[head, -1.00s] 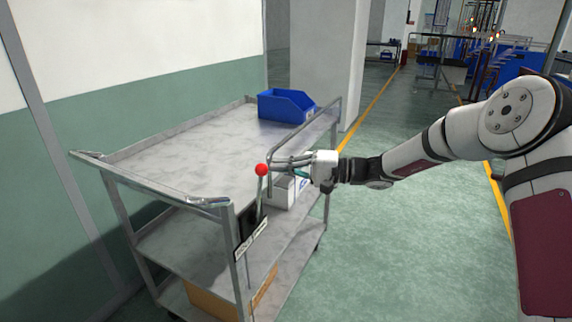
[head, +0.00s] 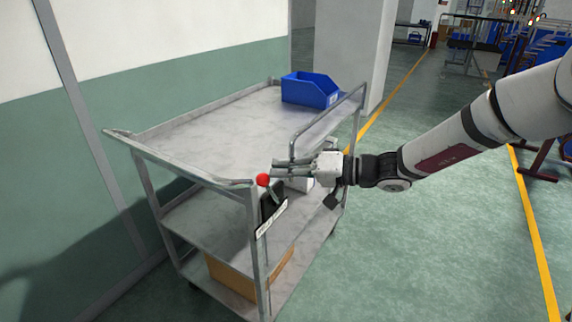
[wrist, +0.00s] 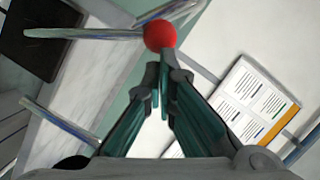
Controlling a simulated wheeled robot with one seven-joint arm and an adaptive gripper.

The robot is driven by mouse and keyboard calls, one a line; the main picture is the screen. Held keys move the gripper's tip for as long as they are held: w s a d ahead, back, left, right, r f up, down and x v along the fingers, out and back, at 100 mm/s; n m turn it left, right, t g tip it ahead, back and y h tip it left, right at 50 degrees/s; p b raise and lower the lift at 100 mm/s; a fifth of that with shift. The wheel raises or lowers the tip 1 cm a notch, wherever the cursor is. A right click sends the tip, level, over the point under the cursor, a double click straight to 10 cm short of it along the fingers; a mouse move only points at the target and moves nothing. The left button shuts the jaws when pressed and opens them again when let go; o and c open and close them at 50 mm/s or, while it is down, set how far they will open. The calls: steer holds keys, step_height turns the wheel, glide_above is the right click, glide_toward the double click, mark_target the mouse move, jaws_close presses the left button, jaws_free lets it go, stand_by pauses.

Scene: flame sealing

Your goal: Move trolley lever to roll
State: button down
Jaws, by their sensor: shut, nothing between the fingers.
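The trolley (head: 190,160) stands by the wall, with a lever at its near right corner. The lever has a round red knob (head: 263,180) and a thin metal shaft at a black plate (head: 270,202) with a white label strip (head: 272,221). My gripper (head: 275,172) is just right of the knob, with its fingers shut and empty. In the wrist view, the red knob (wrist: 160,35) is just beyond my fingertips (wrist: 161,75), touching or very close. The shaft runs left from the knob to the black plate (wrist: 38,38). The label's words are unreadable.
A blue bin (head: 309,90) sits on the trolley's top shelf. A cardboard box (head: 225,277) is on the bottom shelf. A metal side rail (head: 330,112) passes behind my gripper. A printed card (wrist: 255,98) shows in the wrist view. Green floor to the right is open.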

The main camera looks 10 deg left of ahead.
stand_by(0.6)
steer(key=d+r, duration=0.4)
steer(key=d, duration=0.8)
steer(key=shift+w+d, duration=0.25)
steer(key=shift+w, duration=0.1)
